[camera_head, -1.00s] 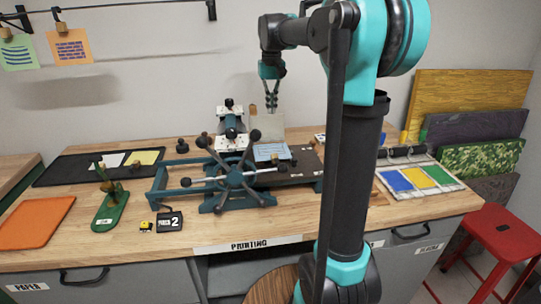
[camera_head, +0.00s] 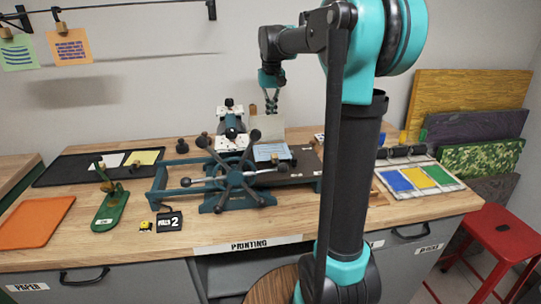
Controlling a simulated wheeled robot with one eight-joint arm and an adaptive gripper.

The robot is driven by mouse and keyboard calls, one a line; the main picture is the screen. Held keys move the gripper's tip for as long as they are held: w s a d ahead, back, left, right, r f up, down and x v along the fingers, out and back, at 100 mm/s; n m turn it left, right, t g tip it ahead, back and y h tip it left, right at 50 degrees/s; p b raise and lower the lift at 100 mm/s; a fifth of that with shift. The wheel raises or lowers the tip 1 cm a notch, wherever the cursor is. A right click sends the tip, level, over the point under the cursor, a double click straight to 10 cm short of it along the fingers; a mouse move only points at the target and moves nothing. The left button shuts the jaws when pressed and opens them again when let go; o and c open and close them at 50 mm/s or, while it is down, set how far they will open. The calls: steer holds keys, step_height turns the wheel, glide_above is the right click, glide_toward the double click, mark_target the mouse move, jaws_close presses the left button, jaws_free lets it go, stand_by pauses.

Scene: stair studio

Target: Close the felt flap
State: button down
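The felt flap looks to be the pale upright panel (camera_head: 267,130) behind the bed of the printing press (camera_head: 232,172), standing raised. A light blue printed sheet (camera_head: 271,152) lies on the press bed (camera_head: 308,166) in front of it. My gripper (camera_head: 271,112) points down at the panel's upper edge, in front of or just above it. Its fingers look close together, but they are too small to tell whether they grip the edge.
The press's spoked wheel (camera_head: 236,170) stands in front of the bed. My arm hides part of the bench to the right. An ink tray (camera_head: 450,184), a green stapler-like tool (camera_head: 108,208) and an orange mat (camera_head: 36,222) lie on the bench. A red stool (camera_head: 503,232) stands at right.

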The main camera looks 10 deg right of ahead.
mark_target(273, 117)
steer(key=shift+f, duration=0.1)
stand_by(0.3)
steer(key=shift+s+r, duration=0.2)
steer(key=shift+s, duration=1.75)
steer(key=shift+s+f, duration=0.25)
steer(key=shift+s, duration=0.75)
steer(key=shift+s+f, duration=0.45)
steer(key=shift+s, duration=0.4)
steer(key=shift+s+f, duration=1.15)
steer(key=shift+f, duration=0.1)
steer(key=shift+s+f, duration=0.35)
steer(key=shift+f, duration=0.5)
steer(key=shift+s+f, duration=0.35)
steer(key=shift+f, duration=0.5)
steer(key=shift+r, duration=0.1)
steer(key=shift+w+r, duration=0.1)
steer(key=shift+r, duration=3.35)
